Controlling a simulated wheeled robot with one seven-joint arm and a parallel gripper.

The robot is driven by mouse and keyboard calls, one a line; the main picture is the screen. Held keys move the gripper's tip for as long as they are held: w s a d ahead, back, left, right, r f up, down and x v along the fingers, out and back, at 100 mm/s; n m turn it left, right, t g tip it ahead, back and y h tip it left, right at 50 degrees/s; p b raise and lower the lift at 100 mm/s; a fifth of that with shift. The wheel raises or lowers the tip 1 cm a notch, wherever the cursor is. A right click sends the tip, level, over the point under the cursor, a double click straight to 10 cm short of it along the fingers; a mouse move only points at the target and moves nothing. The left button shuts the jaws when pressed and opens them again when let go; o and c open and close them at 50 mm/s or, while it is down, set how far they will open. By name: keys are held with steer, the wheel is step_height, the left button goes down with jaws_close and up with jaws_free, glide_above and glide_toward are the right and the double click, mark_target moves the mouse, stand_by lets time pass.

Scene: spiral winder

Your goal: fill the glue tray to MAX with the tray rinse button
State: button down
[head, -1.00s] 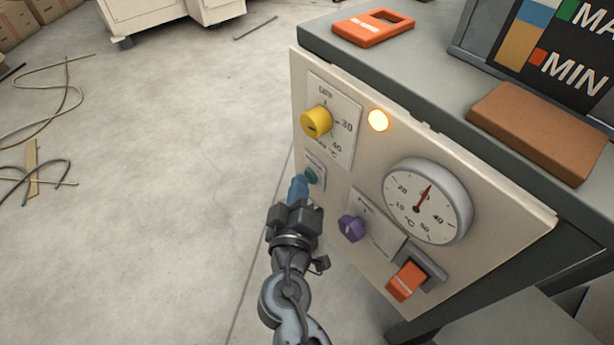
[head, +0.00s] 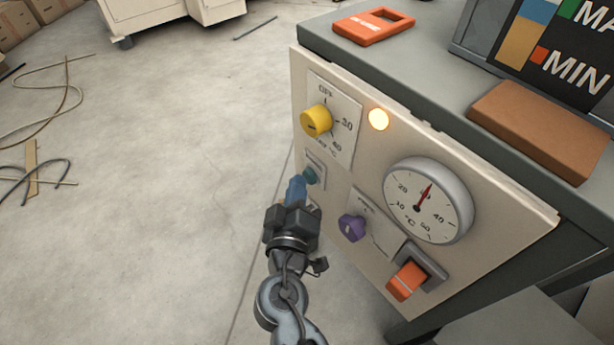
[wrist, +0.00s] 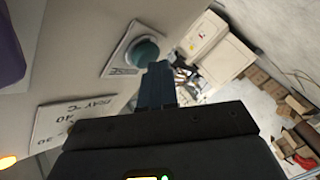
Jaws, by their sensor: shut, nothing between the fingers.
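A round teal button (head: 310,176) sits on a small plate on the cream control panel (head: 375,130), below the yellow knob. It also shows in the wrist view (wrist: 144,52), just beyond the fingertips. My gripper (head: 297,188) is shut and empty, its blue fingers pointing at the button from the lower left. In the wrist view the fingers (wrist: 157,85) end beside the button; whether they touch it I cannot tell. The level gauge (head: 545,40), with MIN and a cut-off MAX mark, stands at the upper right with a blue band and an amber band.
The panel also carries a yellow knob (head: 316,121), a lit amber lamp (head: 378,119), a purple knob (head: 352,228), a dial gauge (head: 428,200) and an orange rocker switch (head: 407,280). An orange tag (head: 373,26) and a brown block (head: 538,130) lie on top.

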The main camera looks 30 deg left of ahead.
steer(key=shift+s+a, duration=0.2)
steer(key=shift+s, duration=0.35)
steer(key=s, duration=0.1)
steer(key=s+a+b, duration=0.1)
steer(key=s, duration=0.1)
steer(key=s+a, duration=0.1)
steer(key=shift+s+b, duration=0.3)
stand_by(1.2)
